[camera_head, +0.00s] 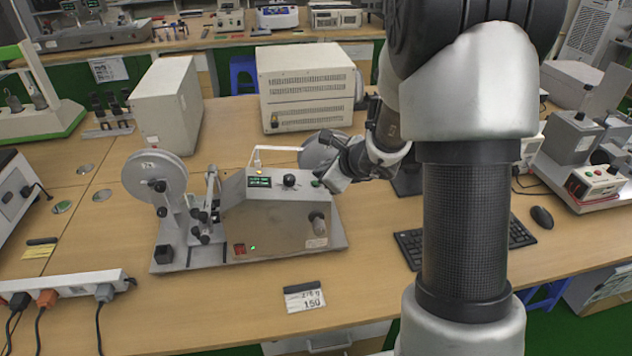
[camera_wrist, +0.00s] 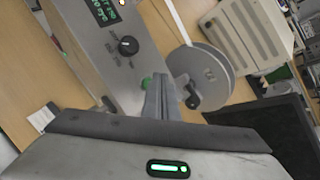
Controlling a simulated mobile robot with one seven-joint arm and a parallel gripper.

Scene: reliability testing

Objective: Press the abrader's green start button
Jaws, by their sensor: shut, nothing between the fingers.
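The abrader (camera_head: 280,215) is a grey machine in the middle of the bench, with a green-lit display (camera_head: 260,182), a black knob (camera_head: 289,180) and a large wheel (camera_head: 155,180) at its left. My gripper (camera_head: 326,182) is over the right end of its sloped panel. In the wrist view my gripper's fingers (camera_wrist: 159,84) are together and empty. The green button (camera_wrist: 146,82) shows just left of the fingertips, partly hidden by them. I cannot tell whether they touch it. The display (camera_wrist: 104,10) and knob (camera_wrist: 128,45) also show there.
A red switch (camera_head: 239,248) and a small green light are low on the abrader's front. A power strip (camera_head: 65,290) lies at left. A keyboard (camera_head: 410,245) and mouse (camera_head: 541,217) are at right. A white label card (camera_head: 304,297) lies in front.

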